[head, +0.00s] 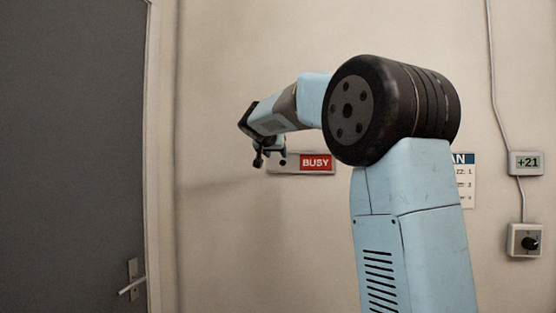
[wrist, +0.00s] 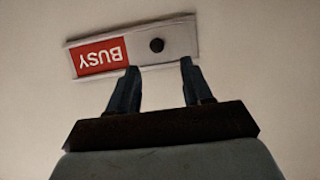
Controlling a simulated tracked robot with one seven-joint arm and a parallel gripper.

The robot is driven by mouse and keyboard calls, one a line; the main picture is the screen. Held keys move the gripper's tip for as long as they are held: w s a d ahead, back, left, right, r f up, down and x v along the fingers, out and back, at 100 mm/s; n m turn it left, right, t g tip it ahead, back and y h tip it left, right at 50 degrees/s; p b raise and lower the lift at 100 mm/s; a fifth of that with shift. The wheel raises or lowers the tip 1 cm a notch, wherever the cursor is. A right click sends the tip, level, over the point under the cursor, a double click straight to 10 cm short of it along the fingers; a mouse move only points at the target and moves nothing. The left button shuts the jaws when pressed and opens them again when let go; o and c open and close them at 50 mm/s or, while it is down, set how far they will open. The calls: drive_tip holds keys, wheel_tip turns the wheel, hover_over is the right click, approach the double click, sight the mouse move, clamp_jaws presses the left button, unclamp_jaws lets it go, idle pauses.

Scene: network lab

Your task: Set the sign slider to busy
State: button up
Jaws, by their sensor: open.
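The sign (head: 318,170) is a small pale wall plate with a red BUSY panel (head: 315,163) showing at its right end. In the wrist view the sign appears upside down, with the red BUSY panel (wrist: 100,58) uncovered at the left. The grey slider (wrist: 178,42) with a round black knob (wrist: 157,45) covers the other part. My gripper (wrist: 160,66) is open and empty. Its fingertips lie to either side of the knob in the picture, a little below it, with the knob apart from both. In the head view my gripper (head: 268,160) is at the sign's left end.
A grey door (head: 75,130) with a lever handle (head: 131,287) is at the left. At the right are a partly hidden notice (head: 468,185), a +21 display (head: 526,163) and a dial box (head: 525,241) with a cable. The wall around the sign is clear.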

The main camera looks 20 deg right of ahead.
drive_tip(key=v, duration=0.6)
drive_tip(key=shift+f, duration=0.1)
idle(0.3)
drive_tip(key=s+f+n+g+y, duration=0.2)
drive_tip(key=s+f, duration=0.8)
drive_tip(key=s, duration=0.3)
drive_tip(key=s+a+f+n+g+y, duration=0.1)
drive_tip(key=s+f+n+g+y, duration=0.1)
drive_tip(key=s+f, duration=0.8)
drive_tip(key=s+a+f+n+g+y, duration=0.1)
drive_tip(key=s+f+n+y, duration=0.1)
drive_tip(key=s+f, duration=0.8)
drive_tip(key=s+y, duration=0.1)
drive_tip(key=s, duration=0.7)
drive_tip(key=shift+s+f+g, duration=0.25)
drive_tip(key=shift+g, duration=0.15)
drive_tip(key=shift+d, duration=0.15)
